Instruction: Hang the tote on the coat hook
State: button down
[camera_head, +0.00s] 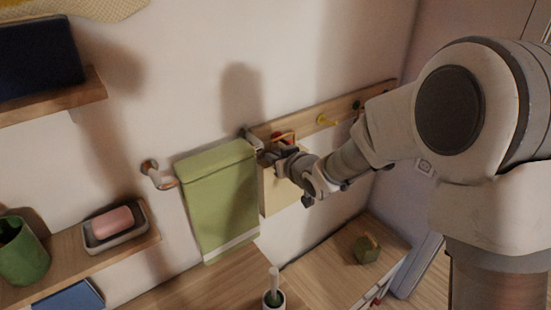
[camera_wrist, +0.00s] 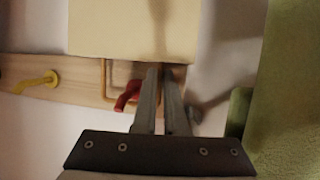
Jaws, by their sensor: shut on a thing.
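The tote is a cream, flat-sided bag (camera_head: 279,192) hanging below my gripper (camera_head: 268,157), in front of the wall rail. In the wrist view the tote (camera_wrist: 120,30) fills the top middle, with its thin tan handle loop (camera_wrist: 104,78) on the rail side. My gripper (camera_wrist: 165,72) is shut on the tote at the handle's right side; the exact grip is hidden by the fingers. The red coat hook (camera_wrist: 128,94) overlaps the loop in the wrist view. I cannot tell whether the handle is over the hook or only in front of it.
The wooden rail (camera_head: 300,125) also bears a yellow hook (camera_head: 323,120) and a dark hook. A green towel (camera_head: 218,195) hangs on a bar close left of my gripper. Below stand a cup with a brush (camera_head: 273,298) and a small green block (camera_head: 367,249).

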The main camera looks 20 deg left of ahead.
dwell(0.4)
jog(key=c, duration=0.9)
grip_release()
jog(key=v, duration=1.7)
jog(key=s+d+r+m+t+h, duration=0.2)
jog(key=d+m+h, duration=0.45)
jog(key=d, duration=1.15)
jog(key=s+d+m+g+h, duration=0.1)
jog(key=s+d+g, duration=0.2)
jog(key=s, duration=0.5)
jog(key=s+d+r+m+g+h, duration=0.1)
jog(key=s+d+g+h, duration=0.1)
jog(key=s, duration=0.6)
jog(key=shift+d+g+p, duration=0.3)
jog(key=shift+d+g, duration=0.1)
jog(key=shift+d, duration=0.5)
